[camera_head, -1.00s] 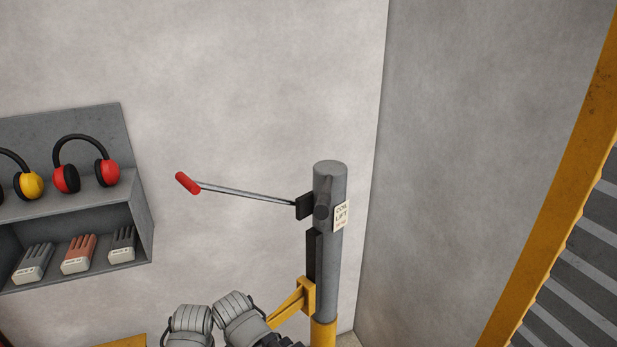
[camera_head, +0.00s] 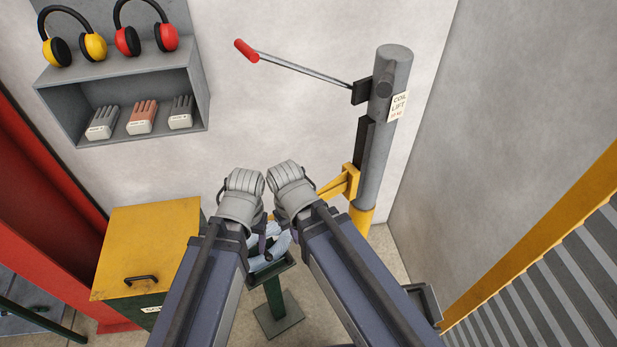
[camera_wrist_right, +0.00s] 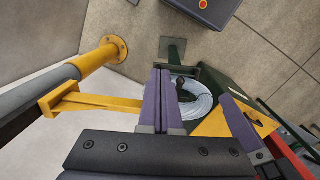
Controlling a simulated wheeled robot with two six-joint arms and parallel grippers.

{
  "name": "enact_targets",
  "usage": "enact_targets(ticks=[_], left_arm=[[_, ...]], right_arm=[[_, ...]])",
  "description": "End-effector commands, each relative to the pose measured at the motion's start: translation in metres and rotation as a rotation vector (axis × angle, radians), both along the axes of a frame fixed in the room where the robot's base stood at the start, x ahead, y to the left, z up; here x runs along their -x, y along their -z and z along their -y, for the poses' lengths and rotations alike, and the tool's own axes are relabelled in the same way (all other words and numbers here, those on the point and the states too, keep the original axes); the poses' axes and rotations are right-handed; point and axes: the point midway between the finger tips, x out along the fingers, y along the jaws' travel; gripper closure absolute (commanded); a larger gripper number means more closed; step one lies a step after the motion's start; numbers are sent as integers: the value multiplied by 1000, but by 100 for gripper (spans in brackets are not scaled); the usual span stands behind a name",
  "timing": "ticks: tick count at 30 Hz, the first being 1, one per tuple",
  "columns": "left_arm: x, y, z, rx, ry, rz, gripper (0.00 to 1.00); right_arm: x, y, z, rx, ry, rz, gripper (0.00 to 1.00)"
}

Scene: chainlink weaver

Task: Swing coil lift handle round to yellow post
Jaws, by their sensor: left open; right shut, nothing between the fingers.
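The coil lift handle is a thin metal rod with a red grip (camera_head: 247,51), pointing left from a black block on the grey column (camera_head: 385,110) labelled COIL LIFT. The column's foot is yellow (camera_head: 361,217). A yellow upright (camera_head: 540,245) edges the slatted panel at the right; which one is the yellow post I cannot tell. My left gripper (camera_head: 264,232) is open, pointing down below the handle, partly hidden by its wrist. My right gripper (camera_wrist_right: 160,73) is shut and empty in the right wrist view, above the floor. Neither gripper touches the handle.
A grey shelf (camera_head: 120,73) holds earmuffs and gloves. A yellow-topped cabinet (camera_head: 150,235) stands at the left. A pale coil (camera_wrist_right: 192,100) lies on a green stand below my grippers. A yellow bracket (camera_head: 345,182) juts from the column. The wall around the handle is clear.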

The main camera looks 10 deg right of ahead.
Motion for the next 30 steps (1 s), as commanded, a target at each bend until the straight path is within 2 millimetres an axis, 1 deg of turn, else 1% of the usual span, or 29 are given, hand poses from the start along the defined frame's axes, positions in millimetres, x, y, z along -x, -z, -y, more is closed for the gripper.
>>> enact_targets(ticks=[1, 5, 6, 11, 15, 18, 22, 25, 30], left_arm=[[0, 13, 0, 0, 0, 0, 41], [0, 41, 0, 0, 0, 0, 41], [0, 51, 0, 0, 0, 0, 41], [0, 85, 0, 0, 0, 0, 41], [0, 114, 0, 0, -1, 0, 41], [0, 133, 0, 0, -1, 0, 41], [0, 152, 0, 0, -1, 0, 41], [0, 161, 0, 0, -1, 0, 41], [0, 168, 0, 0, -1, 0, 41]], right_arm=[[-5, 13, 3, -23, -39, -4, 100], [-21, 42, 8, -130, -241, 0, 100], [-27, 51, 11, -167, -316, 10, 100], [-52, 80, 22, -298, -617, 98, 100], [-76, 101, 36, -371, -874, 226, 100], [-92, 112, 49, -389, -1045, 336, 100], [-109, 121, 65, -375, -1226, 470, 100], [-119, 125, 76, -350, -1326, 549, 100], [-126, 125, 85, -319, -1416, 621, 100]])
